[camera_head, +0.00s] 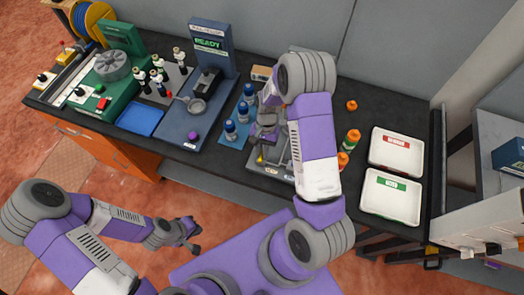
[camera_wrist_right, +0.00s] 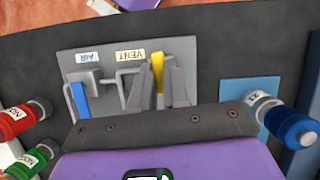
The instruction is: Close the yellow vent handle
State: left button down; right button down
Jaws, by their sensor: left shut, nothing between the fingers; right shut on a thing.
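The yellow vent handle (camera_wrist_right: 158,70) stands on a grey panel (camera_wrist_right: 75,60) beside a printed VENT label (camera_wrist_right: 131,56). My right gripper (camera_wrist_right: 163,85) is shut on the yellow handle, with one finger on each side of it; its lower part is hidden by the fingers. In the head view my right gripper (camera_head: 265,142) is low over the counter, and my forearm hides much of the panel. A blue handle (camera_wrist_right: 80,100) sits left of the yellow one, below an AIR label (camera_wrist_right: 88,58). My left gripper (camera_head: 191,240) is shut and empty, in front of the counter.
Blue-capped bottles (camera_head: 230,131) stand on a blue mat left of the panel. Orange-capped bottles (camera_head: 351,140) and two white trays (camera_head: 388,216) are to the right. A dark blue machine with a READY screen (camera_head: 209,42) stands at the back left.

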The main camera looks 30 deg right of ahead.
jog(key=shift+m, duration=0.5)
jog(key=c, duration=1.1)
grip_release()
jog(key=v, duration=0.7)
jog(key=shift+d+r, duration=0.2)
jog(key=shift+r, duration=0.1)
jog(key=shift+s+f, duration=0.1)
jog(key=shift+s, duration=0.05)
